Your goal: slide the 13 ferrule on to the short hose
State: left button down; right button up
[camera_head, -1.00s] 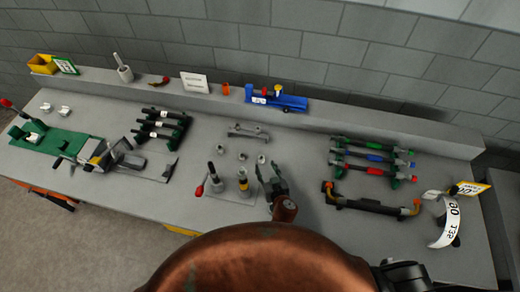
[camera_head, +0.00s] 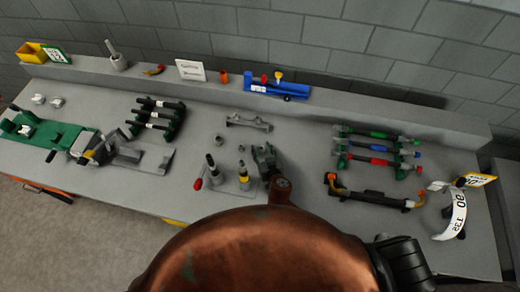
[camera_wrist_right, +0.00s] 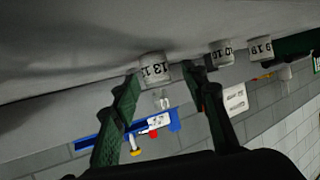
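The 13 ferrule (camera_wrist_right: 155,69) is a short pale cylinder marked "13" standing on the grey bench. In the right wrist view it sits between the fingertips of my right gripper (camera_wrist_right: 163,76), which are spread, with a gap at the right finger. In the head view my right gripper (camera_head: 264,152) is over the ferrule's place and hides it. Short dark hoses with white bands (camera_head: 158,114) lie on a rack at centre left; longer hoses with green, blue and red bands (camera_head: 378,147) lie at the right. I cannot tell which is the short hose. My left gripper is not in view.
Ferrules marked 10 (camera_wrist_right: 222,52) and 9 (camera_wrist_right: 260,48) stand beside the 13 ferrule. A plate with upright pegs (camera_head: 231,184) is just left of my right gripper. A grey bracket (camera_head: 248,122) and a blue tool (camera_head: 275,91) lie behind. A crimper (camera_head: 92,148) is at left.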

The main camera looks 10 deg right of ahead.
jog(key=shift+w+d+f, duration=0.1)
jog(key=shift+w+d, duration=0.05)
jog(key=c, duration=0.3)
grip_shut()
